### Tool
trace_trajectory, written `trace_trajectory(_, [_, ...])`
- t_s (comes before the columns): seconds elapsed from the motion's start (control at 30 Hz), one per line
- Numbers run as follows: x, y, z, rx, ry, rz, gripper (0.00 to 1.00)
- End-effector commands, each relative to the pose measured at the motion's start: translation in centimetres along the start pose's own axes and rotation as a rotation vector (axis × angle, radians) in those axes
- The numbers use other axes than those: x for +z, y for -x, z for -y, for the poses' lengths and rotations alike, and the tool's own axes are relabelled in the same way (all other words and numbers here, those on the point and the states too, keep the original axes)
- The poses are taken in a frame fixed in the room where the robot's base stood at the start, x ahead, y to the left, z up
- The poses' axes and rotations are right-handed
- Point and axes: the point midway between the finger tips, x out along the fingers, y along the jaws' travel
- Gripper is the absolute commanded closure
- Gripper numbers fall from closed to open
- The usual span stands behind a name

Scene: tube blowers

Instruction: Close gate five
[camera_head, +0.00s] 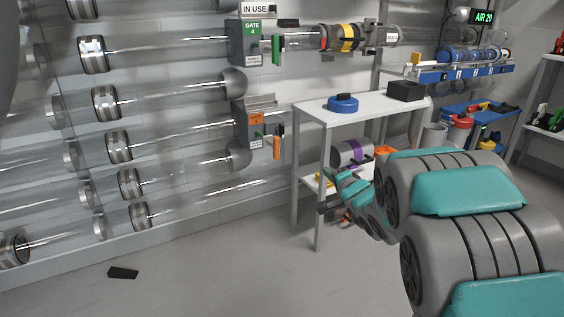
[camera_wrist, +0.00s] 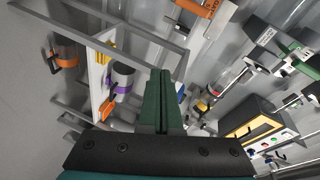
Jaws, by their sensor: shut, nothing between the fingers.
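The lower gate box (camera_head: 256,125) has an orange label, too small to read as gate five. It sits on a clear tube at the wall, below the box with the green GATE 4 label (camera_head: 251,28). An orange handle (camera_head: 276,148) hangs down at the lower box's right side. In the wrist view an orange part (camera_wrist: 205,8) shows at the top edge; I cannot tell if it is this gate. My gripper (camera_wrist: 163,102) has its dark green fingers together, empty and apart from the gates. In the head view my arm reaches toward the table's front; its fingertips are hard to make out.
A white table (camera_head: 350,112) right of the gates holds a blue round item (camera_head: 343,103) and a black box (camera_head: 405,91). A purple-banded canister (camera_head: 352,153) is on its lower shelf. A black flat piece (camera_head: 123,272) lies on the otherwise clear floor at left.

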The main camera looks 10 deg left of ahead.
Motion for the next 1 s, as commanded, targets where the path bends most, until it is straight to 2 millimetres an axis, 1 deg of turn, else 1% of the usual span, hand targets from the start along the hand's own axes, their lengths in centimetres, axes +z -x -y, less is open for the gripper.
trace_trajectory(0.03, [1.4,-1.2,-0.3,-0.055,-0.056,0.039,1.0])
trace_trajectory(0.1, [3.0,-2.2,0.4,-0.126,-0.13,0.094,1.0])
trace_trajectory(0.2, [4.7,-2.9,1.2,-0.196,-0.209,0.157,1.0])
trace_trajectory(0.3, [5.5,-3.2,1.7,-0.231,-0.253,0.193,1.0])
trace_trajectory(0.43, [6.0,-3.9,2.0,-0.245,-0.269,0.208,1.0])
trace_trajectory(0.53, [6.2,-5.0,2.1,-0.241,-0.27,0.209,1.0])
trace_trajectory(1.0, [7.4,-12.0,4.1,-0.242,-0.267,0.206,1.0])
